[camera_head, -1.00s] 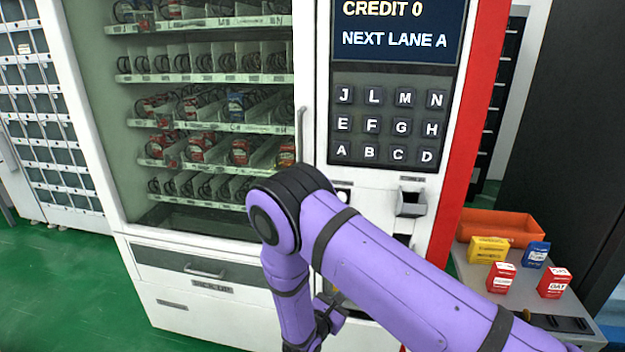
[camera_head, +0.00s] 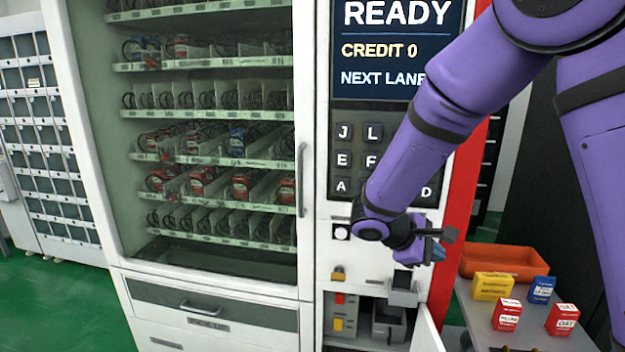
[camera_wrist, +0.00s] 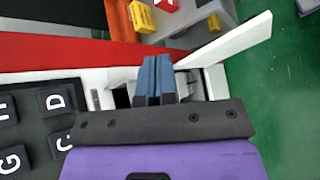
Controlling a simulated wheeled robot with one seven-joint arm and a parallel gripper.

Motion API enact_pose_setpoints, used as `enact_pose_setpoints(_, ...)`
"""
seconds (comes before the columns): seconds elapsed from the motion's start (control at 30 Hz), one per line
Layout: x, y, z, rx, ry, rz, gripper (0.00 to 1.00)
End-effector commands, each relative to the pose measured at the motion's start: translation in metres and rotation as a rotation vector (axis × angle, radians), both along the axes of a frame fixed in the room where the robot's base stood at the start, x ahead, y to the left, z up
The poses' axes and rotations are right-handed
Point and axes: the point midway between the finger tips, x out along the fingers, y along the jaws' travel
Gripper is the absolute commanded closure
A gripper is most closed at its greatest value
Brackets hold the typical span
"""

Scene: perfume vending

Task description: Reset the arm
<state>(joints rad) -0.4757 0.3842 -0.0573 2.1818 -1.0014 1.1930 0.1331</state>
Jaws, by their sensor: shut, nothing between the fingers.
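My purple arm reaches in from the upper right in the head view. My gripper (camera_head: 437,252) is in front of the vending machine's (camera_head: 312,262) right-hand panel, just below the lettered keypad (camera_head: 356,160). In the wrist view its blue fingertips (camera_wrist: 156,70) are together with nothing between them. The screen (camera_head: 398,50) reads READY, CREDIT 0 and NEXT LANE, partly hidden by my arm. A small white door (camera_head: 427,333) low on the machine stands open, showing a compartment with red and yellow parts (camera_head: 338,312). The door also shows in the wrist view (camera_wrist: 235,40).
To the right, a grey side table (camera_head: 478,318) holds an orange tray (camera_head: 500,262), a yellow box (camera_head: 492,287), a blue box (camera_head: 541,290) and two red boxes (camera_head: 507,315). Lockers (camera_head: 45,130) stand at the left. Green floor (camera_head: 55,300) is clear at lower left.

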Motion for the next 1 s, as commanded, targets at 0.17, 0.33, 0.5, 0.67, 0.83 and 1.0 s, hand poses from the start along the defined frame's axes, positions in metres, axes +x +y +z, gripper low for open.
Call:
enact_pose_setpoints(0.17,-0.033,-0.025,0.04,0.155,-0.068,-0.136,1.0)
enact_pose_setpoints(0.33,-0.066,-0.041,0.07,0.304,-0.14,-0.254,1.0)
enact_pose_setpoints(0.5,-0.101,-0.053,0.096,0.453,-0.22,-0.36,1.0)
enact_pose_setpoints(0.67,-0.133,-0.06,0.118,0.595,-0.304,-0.449,1.0)
enact_pose_setpoints(0.83,-0.168,-0.063,0.137,0.744,-0.404,-0.529,1.0)
enact_pose_setpoints(1.0,-0.2,-0.062,0.152,0.892,-0.512,-0.595,1.0)
